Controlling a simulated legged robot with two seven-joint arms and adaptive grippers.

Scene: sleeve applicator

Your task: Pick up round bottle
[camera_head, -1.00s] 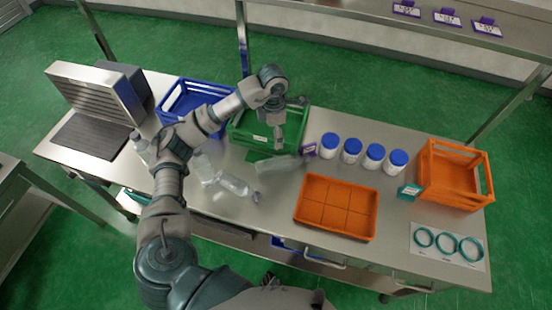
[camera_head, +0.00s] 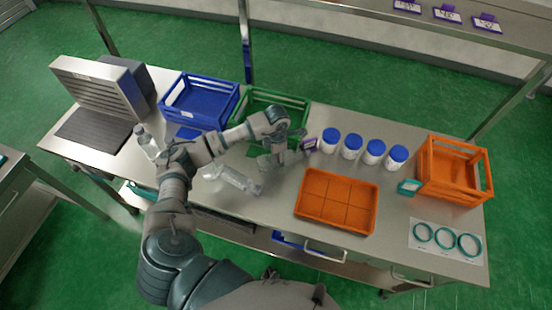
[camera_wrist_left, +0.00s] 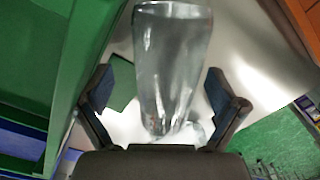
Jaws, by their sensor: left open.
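My left gripper (camera_head: 274,166) is low over the table, in front of the green crate. In the left wrist view its two fingers (camera_wrist_left: 163,90) are apart, with a clear bottle (camera_wrist_left: 172,60) between them. There is a gap between the bottle and each finger. In the head view my gripper and wrist mostly hide that bottle. Another clear bottle (camera_head: 236,180) lies on the table left of the gripper. A third clear bottle (camera_head: 145,141) is farther left, beside my arm. My right gripper is not in view.
A blue crate (camera_head: 184,111) and a green crate (camera_head: 296,103) stand behind. White bottles with blue caps (camera_head: 352,146) are in a row to the right. An orange tray (camera_head: 337,228) lies in front, an orange crate (camera_head: 440,184) far right. A grey ridged machine (camera_head: 100,85) stands left.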

